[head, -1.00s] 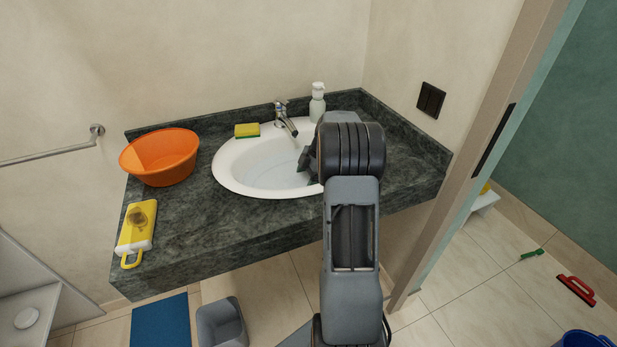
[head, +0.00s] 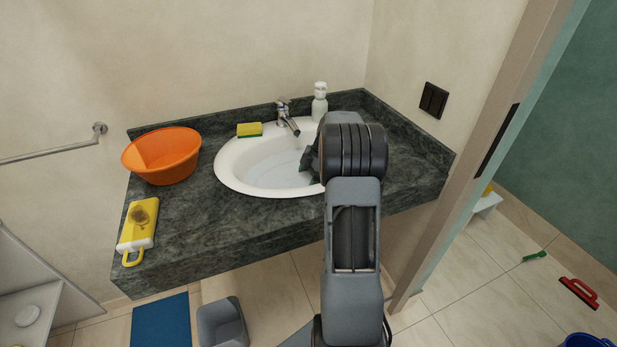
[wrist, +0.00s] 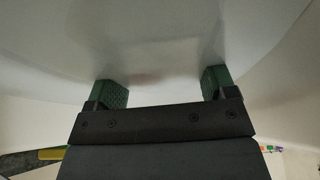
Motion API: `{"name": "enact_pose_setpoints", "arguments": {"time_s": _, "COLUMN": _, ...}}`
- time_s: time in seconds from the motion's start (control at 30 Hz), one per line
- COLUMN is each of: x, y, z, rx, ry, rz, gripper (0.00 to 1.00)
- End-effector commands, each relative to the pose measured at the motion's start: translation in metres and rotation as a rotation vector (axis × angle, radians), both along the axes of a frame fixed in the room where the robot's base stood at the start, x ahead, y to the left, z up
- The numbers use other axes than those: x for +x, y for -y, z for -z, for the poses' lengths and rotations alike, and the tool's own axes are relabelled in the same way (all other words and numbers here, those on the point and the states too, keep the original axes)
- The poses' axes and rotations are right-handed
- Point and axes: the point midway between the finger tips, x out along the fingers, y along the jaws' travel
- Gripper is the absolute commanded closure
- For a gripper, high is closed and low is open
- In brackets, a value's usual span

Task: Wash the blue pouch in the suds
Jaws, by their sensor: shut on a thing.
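No blue pouch shows in either view. A yellow pouch-like item (head: 138,228) with a brown stain, a pale band and a yellow loop lies on the left of the counter. The white basin (head: 228,178) holds what looks like clear water; I cannot make out suds. My gripper (wrist: 160,86) is at the basin's right side, and its wrist part shows there in the head view (head: 308,158). Its green-padded fingers stand apart before a pale surface with a faint brownish smear. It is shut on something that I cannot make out. My arm hides the basin's right edge.
An orange bowl (head: 162,157) stands left of the basin. A yellow-green sponge (head: 250,130), a tap (head: 287,117) and a white bottle (head: 320,102) are behind it. A grey bin (head: 221,323) and a blue mat (head: 160,321) are on the floor.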

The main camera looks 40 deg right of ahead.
Motion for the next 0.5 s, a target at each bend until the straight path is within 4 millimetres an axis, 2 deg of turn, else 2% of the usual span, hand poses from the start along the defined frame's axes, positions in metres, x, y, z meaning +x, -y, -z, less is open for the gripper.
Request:
{"name": "enact_pose_setpoints", "arguments": {"time_s": 0.03, "x": -0.003, "y": -0.0033, "z": 0.0066, "rx": 0.009, "ry": -0.017, "rz": 0.0, "gripper": 0.54}}
{"name": "enact_pose_setpoints", "arguments": {"time_s": 0.27, "x": -0.0006, "y": -0.0093, "z": 0.0057, "rx": 0.012, "ry": -0.016, "rz": -0.007, "gripper": 0.54}}
{"name": "enact_pose_setpoints", "arguments": {"time_s": 0.5, "x": -0.0012, "y": -0.0064, "z": 0.0058, "rx": 0.012, "ry": -0.016, "rz": -0.01, "gripper": 0.54}}
